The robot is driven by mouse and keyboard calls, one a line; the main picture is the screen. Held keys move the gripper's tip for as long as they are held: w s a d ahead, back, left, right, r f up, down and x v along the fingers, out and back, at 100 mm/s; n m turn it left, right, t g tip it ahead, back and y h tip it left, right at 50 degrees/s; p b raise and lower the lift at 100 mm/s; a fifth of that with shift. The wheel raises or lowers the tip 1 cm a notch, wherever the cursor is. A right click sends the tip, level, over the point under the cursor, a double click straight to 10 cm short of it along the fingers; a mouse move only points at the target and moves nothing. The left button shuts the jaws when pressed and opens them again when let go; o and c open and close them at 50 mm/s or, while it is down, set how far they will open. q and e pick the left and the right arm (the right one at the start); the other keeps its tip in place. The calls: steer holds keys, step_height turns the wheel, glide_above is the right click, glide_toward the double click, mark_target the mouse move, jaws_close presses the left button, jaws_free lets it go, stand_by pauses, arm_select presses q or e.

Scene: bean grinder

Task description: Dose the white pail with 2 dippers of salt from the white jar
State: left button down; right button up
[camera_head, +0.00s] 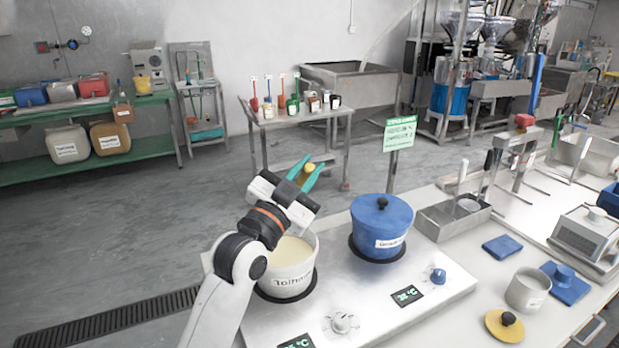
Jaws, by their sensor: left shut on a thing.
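The white pail (287,277), labelled and open, stands on the left hotplate with pale contents inside. My left gripper (310,172) is above and behind its rim, its teal fingers shut on a small yellow thing (309,168). My gripper body hides most of what it holds, so I cannot tell whether this is a dipper. A small white jar (525,293) stands open on the right of the bench, its label small. A yellow lid with a black knob (504,325) lies beside it. My right gripper is not in view.
A blue lidded pot (381,229) stands on the right hotplate, close to the pail. Blue pads (502,246) and a scale (585,238) are at the right. A green sign (400,133) rises behind the pot.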

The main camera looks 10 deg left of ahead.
arm_select(q)
steer(key=w+a+r+n+g+y+p, duration=0.2)
steer(key=w+a+r+n+p, duration=0.3)
steer(key=w+p, duration=0.4)
steer(key=a+n+y+p, duration=0.1)
steer(key=p, duration=0.2)
steer(key=shift+w+a+r+n+g, duration=0.2)
steer(key=shift+n+g, duration=0.1)
steer(key=shift+g, duration=0.1)
steer(key=shift+f, duration=0.1)
